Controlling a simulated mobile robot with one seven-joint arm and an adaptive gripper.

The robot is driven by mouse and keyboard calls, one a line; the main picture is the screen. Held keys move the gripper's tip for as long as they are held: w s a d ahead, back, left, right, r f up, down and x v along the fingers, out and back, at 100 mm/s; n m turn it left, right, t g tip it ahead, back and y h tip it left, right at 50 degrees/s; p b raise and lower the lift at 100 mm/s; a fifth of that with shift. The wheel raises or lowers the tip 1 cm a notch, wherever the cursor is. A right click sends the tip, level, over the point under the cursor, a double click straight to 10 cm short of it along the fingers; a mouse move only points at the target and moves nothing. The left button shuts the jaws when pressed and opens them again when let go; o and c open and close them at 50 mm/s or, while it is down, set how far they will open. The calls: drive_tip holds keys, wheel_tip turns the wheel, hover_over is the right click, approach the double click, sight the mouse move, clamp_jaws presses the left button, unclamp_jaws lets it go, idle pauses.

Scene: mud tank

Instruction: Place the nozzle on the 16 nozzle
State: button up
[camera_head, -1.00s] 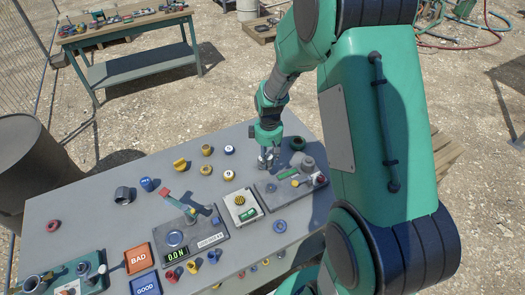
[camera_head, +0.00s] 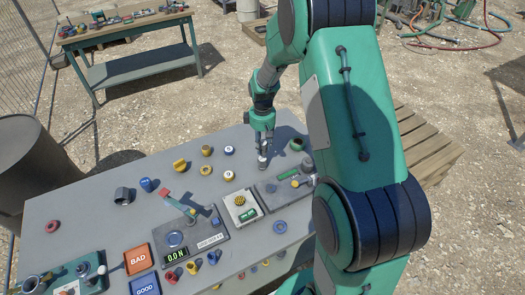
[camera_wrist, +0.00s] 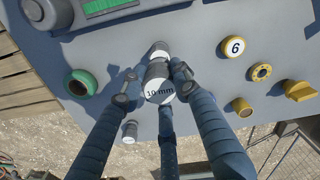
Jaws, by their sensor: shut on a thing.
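My gripper (camera_wrist: 155,85) is shut on a grey cylindrical nozzle marked "10 mm" (camera_wrist: 158,90), between its fingertips. In the head view my gripper (camera_head: 262,148) points down just left of the grey fixture. A small grey and white piece (camera_wrist: 158,50) shows just beyond the held nozzle; I cannot tell whether they touch. Another small grey and white piece (camera_wrist: 130,132) is near the far table edge. A yellow piece with a white top reading "6" (camera_wrist: 233,46) stands apart from my gripper; it also shows in the head view (camera_head: 229,175). I see no "16" label.
A grey fixture (camera_head: 270,194) with a green panel (camera_wrist: 105,8) lies close by. A green ring (camera_wrist: 80,84), a yellow ring (camera_wrist: 261,72) and a yellow knob (camera_wrist: 300,90) are on the table. A grey box with a yellow button (camera_head: 240,205) stands left of the fixture.

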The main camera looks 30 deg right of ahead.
sight(262, 151)
drive_tip(key=shift+f, duration=1.75)
drive_tip(key=shift+f, duration=0.1)
drive_tip(key=o, duration=1.2)
drive_tip(key=shift+c, duration=0.2)
wheel_tip(262, 151, up, 12)
drive_tip(key=shift+r+p, duration=0.1)
drive_tip(key=shift+p, duration=0.2)
